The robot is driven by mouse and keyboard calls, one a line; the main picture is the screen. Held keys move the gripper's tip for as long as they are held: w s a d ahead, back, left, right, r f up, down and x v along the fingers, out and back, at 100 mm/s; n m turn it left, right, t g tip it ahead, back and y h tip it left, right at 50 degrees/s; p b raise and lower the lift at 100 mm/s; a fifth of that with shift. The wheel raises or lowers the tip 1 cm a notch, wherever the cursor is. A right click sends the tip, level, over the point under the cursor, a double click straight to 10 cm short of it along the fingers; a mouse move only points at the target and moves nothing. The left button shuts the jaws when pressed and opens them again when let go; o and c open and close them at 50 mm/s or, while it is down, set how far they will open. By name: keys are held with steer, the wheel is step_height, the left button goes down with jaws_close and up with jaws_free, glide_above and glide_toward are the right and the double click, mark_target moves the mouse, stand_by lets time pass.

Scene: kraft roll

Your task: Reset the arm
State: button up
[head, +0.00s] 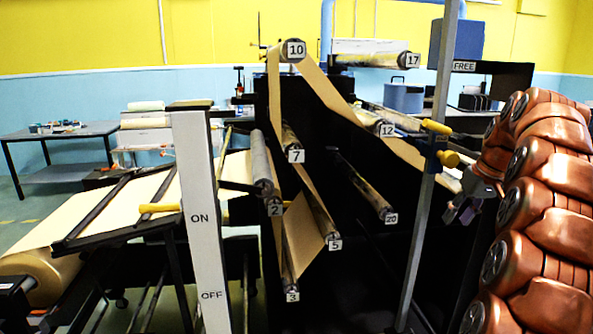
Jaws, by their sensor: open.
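My gripper (460,212) is dark grey and open, with nothing seen between its fingers. It hangs at the right of the head view, at the end of my copper-coloured arm (545,200), which fills the right edge. The gripper appears just right of a slanted grey post (430,190) and below the yellow handles (447,158) on a blue bracket (436,143). I cannot tell its depth gap from the post.
A black machine carries numbered rollers and brown kraft paper (303,233). A kraft roll (40,276) lies at lower left. A white ON/OFF post (197,190) has a yellow lever (160,208). A FREE label (464,66) is upper right. A table (62,131) stands far left.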

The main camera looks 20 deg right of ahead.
steer(key=s+a+f+n+g, duration=0.1)
steer(key=s+a+f, duration=0.15)
steer(key=a, duration=0.65)
steer(key=s+a+f+g, duration=0.1)
steer(key=s+a, duration=0.3)
steer(key=a, duration=0.5)
steer(key=s+a+f+n+g, duration=0.1)
steer(key=s+a+f, duration=0.15)
steer(key=a, duration=0.65)
steer(key=s+a+f, duration=0.3)
steer(key=s, duration=0.4)
steer(key=s+a+f+g, duration=0.1)
steer(key=s+f, duration=0.3)
steer(key=s, duration=0.4)
steer(key=s+a+f+g+h, duration=0.1)
steer(key=s+a+f, duration=0.2)
steer(key=s, duration=0.4)
steer(key=shift+s+a+f, duration=0.25)
steer(key=shift+a+f, duration=0.15)
steer(key=shift+a, duration=0.4)
steer(key=shift+d, duration=0.1)
